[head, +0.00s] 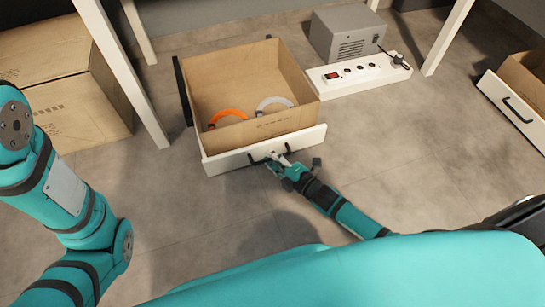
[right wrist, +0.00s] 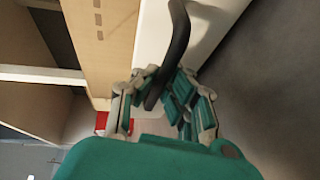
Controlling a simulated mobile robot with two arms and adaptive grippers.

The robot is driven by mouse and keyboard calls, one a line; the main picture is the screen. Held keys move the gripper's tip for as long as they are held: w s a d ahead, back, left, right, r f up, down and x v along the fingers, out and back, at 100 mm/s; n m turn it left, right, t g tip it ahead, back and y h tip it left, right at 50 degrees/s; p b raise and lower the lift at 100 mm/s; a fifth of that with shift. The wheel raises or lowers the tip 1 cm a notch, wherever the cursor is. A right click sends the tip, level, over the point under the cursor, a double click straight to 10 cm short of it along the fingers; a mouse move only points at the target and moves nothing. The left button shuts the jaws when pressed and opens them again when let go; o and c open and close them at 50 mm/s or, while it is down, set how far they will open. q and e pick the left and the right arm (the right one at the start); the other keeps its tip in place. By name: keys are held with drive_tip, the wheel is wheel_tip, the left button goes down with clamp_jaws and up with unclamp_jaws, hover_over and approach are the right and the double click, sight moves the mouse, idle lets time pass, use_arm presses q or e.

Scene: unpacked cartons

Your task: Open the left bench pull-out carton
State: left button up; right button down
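The left pull-out carton (head: 245,72) is a cardboard box with a white front panel (head: 225,160), standing pulled out with its open top showing. An orange ring (head: 228,113) and a pale ring (head: 275,101) lie inside. Its black handle (head: 258,159) is on the front panel and also shows in the right wrist view (right wrist: 179,35). My right gripper (head: 277,161) is at this handle; in the right wrist view its fingers (right wrist: 163,82) close around the handle bar from both sides. My left arm shows at the left, but its gripper is out of view.
A second carton (head: 520,110) with a white front and black handle is at the right edge. Closed cartons (head: 60,80) are at left, beside white legs. Floor in front is clear.

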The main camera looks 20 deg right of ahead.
drive_tip(key=s+p, duration=0.1)
drive_tip(key=s, duration=0.1)
drive_tip(key=s+p, duration=0.1)
drive_tip(key=shift+s+r, duration=0.2)
drive_tip(key=shift+s, duration=0.15)
drive_tip(key=shift+s+d, duration=0.1)
drive_tip(key=shift+s, duration=0.1)
drive_tip(key=shift+f, duration=0.15)
drive_tip(key=c, duration=1.4)
unclamp_jaws()
drive_tip(key=v, duration=1.2)
